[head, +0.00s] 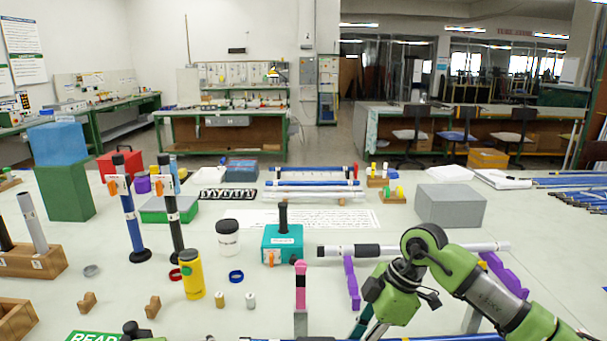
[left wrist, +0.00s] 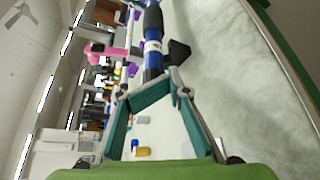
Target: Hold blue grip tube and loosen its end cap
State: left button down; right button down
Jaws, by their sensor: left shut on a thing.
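In the left wrist view, a blue tube (left wrist: 154,62) with a black section (left wrist: 153,22) and a white band runs up the picture. My left gripper (left wrist: 152,88) is shut on its near end. In the head view, a strip of blue tube (head: 430,338) shows at the bottom edge; most of it is cut off, and my left gripper is not in that view. My right arm comes in from the lower right, and the teal fingers of my right gripper (head: 366,323) point down, partly cut off. I cannot tell whether they hold anything, and no end cap is clearly visible.
A white rod (head: 460,248) with a black sleeve lies across purple supports (head: 351,283) beside my right arm. A pink-topped post (head: 300,285), a teal box (head: 283,244) and a yellow bottle (head: 191,274) stand left of it. Upright rods (head: 133,218) stand farther left.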

pick_arm(q)
jog(key=shift+w+r, duration=0.1)
jog(key=shift+r, duration=0.2)
jog(key=shift+r, duration=0.15)
jog(key=shift+w+r, duration=0.3)
jog(key=shift+w+r, duration=0.15)
dwell(0.3)
jog(key=shift+r, duration=0.1)
jog(key=shift+s+a+r, duration=0.1)
jog(key=shift+s+r, duration=0.05)
jog(key=shift+s, duration=0.15)
jog(key=shift+a, duration=2.9)
jog(key=shift+s, duration=0.1)
